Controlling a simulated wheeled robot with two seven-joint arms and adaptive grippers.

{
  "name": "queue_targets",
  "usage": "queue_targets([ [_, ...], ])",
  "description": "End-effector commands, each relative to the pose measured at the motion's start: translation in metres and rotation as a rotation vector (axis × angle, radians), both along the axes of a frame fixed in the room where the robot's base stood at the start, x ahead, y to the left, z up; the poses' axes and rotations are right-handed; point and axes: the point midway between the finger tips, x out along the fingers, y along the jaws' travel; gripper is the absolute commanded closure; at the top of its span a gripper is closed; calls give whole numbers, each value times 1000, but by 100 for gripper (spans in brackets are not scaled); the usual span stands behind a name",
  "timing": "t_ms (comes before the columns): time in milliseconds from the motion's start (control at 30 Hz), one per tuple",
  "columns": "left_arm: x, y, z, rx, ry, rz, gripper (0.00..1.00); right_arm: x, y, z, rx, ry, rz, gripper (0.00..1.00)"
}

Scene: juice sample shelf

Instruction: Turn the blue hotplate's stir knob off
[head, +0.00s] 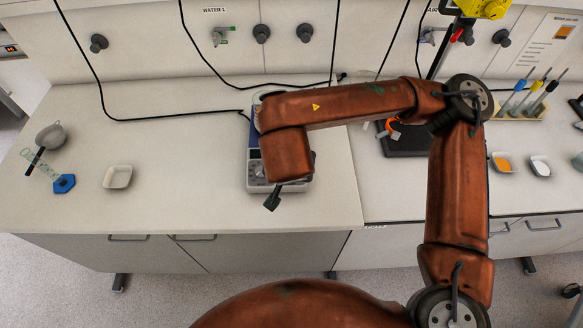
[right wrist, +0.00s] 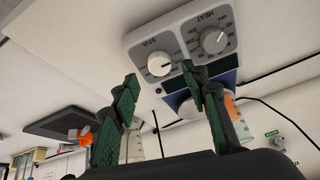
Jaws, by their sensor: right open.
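The blue hotplate (head: 254,170) stands on the bench in the head view, largely hidden behind my right arm. Its white control panel (right wrist: 186,50) shows upside down in the right wrist view. The white stir knob (right wrist: 159,64) is on that panel, beside the heat knob (right wrist: 214,40). My right gripper (right wrist: 159,76) is open, its two green-padded fingers apart and the stir knob seen between their tips. No contact with the knob can be made out. In the head view only a dark end of the right gripper (head: 273,198) shows. My left gripper is out of view.
A white dish (head: 117,177), a blue hexagonal piece (head: 64,183) and a grey bowl (head: 50,136) are on the left bench. A second dark plate (head: 405,146) and a tube rack (head: 520,112) stand right. Black cables cross the back. The bench between dish and hotplate is clear.

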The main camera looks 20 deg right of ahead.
Motion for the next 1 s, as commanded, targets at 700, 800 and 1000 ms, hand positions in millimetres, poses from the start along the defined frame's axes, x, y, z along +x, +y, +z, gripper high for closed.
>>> queue_targets([
  [700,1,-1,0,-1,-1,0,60,-37,14,68,0,0,0,58],
  [800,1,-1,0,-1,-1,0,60,-37,14,68,0,0,0,58],
  [1000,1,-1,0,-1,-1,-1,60,-37,14,68,0,0,0,58],
])
